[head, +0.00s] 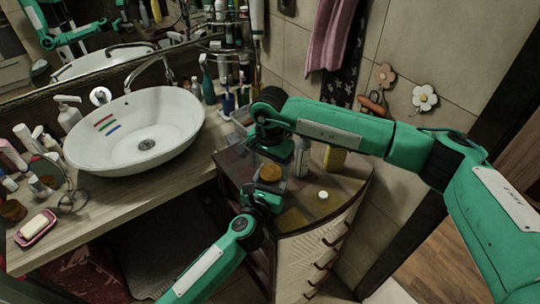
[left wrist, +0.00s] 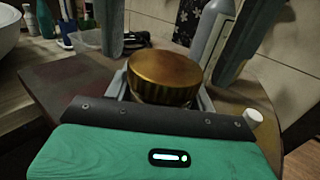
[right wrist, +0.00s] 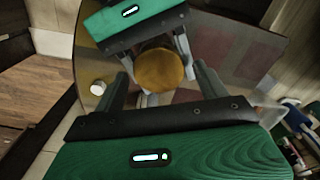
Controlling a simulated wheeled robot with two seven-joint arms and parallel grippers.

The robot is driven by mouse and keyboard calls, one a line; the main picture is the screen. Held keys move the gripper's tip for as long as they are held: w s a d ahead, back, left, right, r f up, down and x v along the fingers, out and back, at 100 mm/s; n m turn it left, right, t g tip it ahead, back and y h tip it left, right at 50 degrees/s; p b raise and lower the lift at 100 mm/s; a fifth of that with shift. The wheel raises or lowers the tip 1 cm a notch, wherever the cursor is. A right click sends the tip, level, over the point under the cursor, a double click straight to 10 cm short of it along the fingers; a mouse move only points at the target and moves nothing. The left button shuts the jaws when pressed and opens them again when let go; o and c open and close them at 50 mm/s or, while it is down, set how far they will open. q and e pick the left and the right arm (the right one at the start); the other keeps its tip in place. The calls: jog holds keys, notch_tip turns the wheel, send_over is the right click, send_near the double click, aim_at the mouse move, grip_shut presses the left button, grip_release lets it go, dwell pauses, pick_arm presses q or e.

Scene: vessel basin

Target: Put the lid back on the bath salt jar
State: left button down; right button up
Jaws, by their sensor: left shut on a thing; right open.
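A round golden-brown ridged lid (left wrist: 165,75) sits level between the fingers of my left gripper (head: 268,182). It shows from above in the right wrist view (right wrist: 158,70). My left gripper is shut, its fingers on either side just under the lid's top, around what appears to be the bath salt jar. The jar's body is mostly hidden by the lid and the gripper. My right gripper (head: 272,150) is open above the lid, with its fingers spread on either side of it and apart from it. Both grippers are over the corner cabinet's top (head: 345,185).
A small white cylinder (head: 323,194) stands on the cabinet top near its front edge. The counter at left holds a white basin (head: 135,130), a pink soap dish (head: 37,228) and several bottles.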

jog(key=shift+f, duration=0.45)
jog(key=c, duration=1)
jog(key=m, duration=0.6)
jog(key=shift+w, duration=0.1)
jog(key=o, duration=0.9)
jog(key=shift+o, duration=0.9)
